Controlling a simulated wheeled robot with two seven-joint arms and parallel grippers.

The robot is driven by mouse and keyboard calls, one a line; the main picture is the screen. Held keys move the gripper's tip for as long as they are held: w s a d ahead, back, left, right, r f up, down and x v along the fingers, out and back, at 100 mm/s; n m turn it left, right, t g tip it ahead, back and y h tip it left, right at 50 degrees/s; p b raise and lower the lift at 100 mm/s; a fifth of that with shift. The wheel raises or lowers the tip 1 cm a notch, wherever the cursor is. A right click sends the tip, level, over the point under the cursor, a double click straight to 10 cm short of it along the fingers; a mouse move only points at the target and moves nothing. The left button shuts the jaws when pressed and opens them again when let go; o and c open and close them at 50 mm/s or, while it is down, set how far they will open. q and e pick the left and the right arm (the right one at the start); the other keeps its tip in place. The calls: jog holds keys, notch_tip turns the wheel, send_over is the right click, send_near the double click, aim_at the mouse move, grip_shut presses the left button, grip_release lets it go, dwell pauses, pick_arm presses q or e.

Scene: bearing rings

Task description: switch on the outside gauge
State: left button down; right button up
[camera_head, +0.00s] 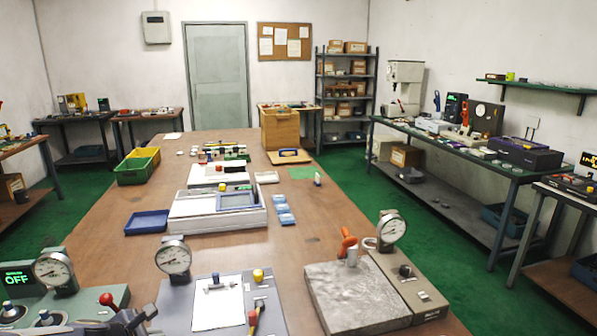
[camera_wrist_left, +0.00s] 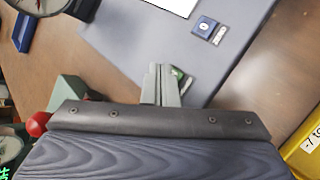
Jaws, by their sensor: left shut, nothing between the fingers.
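Three dial gauges show in the head view: one on a green station at the left (camera_head: 52,270), one behind the blue-grey plate (camera_head: 173,257), and one on the grey-brown stand at the right (camera_head: 391,230). I cannot tell which is the outside gauge. The green station has a display reading OFF (camera_head: 17,279). My left gripper (camera_head: 150,312) is shut and empty; in the left wrist view its fingertips (camera_wrist_left: 162,72) are over the blue-grey plate, partly covering a small green part (camera_wrist_left: 183,78). A blue square part with a label (camera_wrist_left: 207,27) lies farther along. My right gripper is out of view.
A red ball-topped lever (camera_head: 106,299) stands close left of my left gripper. A white sheet (camera_head: 218,302) and a yellow knob (camera_head: 258,275) are on the plate. A stone block (camera_head: 355,295) stands right. Trays and a wooden box (camera_head: 282,130) stand farther back.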

pick_arm(q)
notch_tip(320, 180, up, 6)
jog(key=p, duration=0.5)
jog(key=s+d+r+m+h, duration=0.4)
jog(key=s+d+r+m, duration=0.6)
jog(key=s+m, duration=0.3)
jog(key=s+d+f+m+g+y, duration=0.2)
jog(key=s+m, duration=0.8)
jog(key=s, duration=0.5)
jog(key=shift+f+g, duration=0.65)
jog(key=shift+g, duration=0.05)
